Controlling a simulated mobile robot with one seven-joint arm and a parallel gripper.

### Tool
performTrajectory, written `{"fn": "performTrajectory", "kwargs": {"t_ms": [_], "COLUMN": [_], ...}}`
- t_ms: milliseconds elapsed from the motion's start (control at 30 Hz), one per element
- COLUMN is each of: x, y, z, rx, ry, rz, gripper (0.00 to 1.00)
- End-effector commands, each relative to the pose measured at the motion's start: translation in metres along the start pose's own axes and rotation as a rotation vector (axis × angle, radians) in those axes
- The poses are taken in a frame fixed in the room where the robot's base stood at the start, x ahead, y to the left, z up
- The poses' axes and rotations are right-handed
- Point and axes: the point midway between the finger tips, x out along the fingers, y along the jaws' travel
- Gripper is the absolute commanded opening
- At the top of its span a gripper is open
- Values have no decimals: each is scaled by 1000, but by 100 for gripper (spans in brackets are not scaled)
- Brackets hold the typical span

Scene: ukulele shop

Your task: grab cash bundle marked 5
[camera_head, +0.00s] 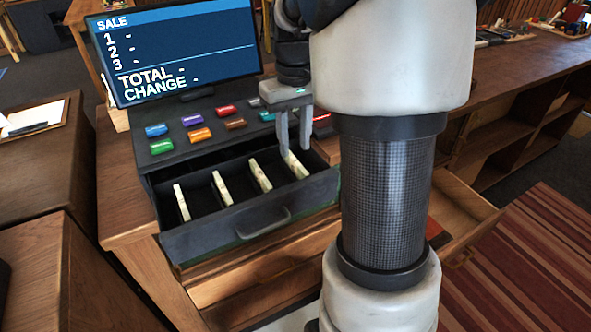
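Four pale, thin cash bundles stand on edge in separate slots of the open register drawer (225,238). From left to right they are a first bundle (182,203), a second (222,188), a third (260,175) and the rightmost (297,167). Their markings are too small to read, so I cannot tell which is marked 5. My gripper (295,151) points down over the back of the rightmost slot. Its two fingers are apart, with the far end of the rightmost bundle between or just below them. I cannot tell whether they touch it.
A register screen (180,45) reads SALE, TOTAL and CHANGE. Several coloured keys, such as an orange key (200,135), lie behind the drawer. A wooden counter (130,205) surrounds the register. An open wooden drawer (465,205) is at the right. My arm hides the middle right.

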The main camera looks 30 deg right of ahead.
Motion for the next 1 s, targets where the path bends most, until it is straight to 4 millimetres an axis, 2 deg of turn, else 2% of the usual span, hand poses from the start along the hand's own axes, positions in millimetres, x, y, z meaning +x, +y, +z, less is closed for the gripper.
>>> {"fn": "performTrajectory", "kwargs": {"t_ms": [100, 233, 367, 567, 700, 767, 1000], "x": [21, 38, 45, 45, 45, 45, 45], "y": [1, 2, 2, 2, 2, 2, 2], "z": [2, 2, 2, 2, 2, 2, 2], "rx": [1, 1, 1, 1, 1, 1, 1], "ry": [-5, -4, -2, -2, -1, -1, -1], "rz": [-1, -2, -1, -1, -1, -1, -1], "gripper": [31, 31, 31, 31, 8, 0, 0]}}
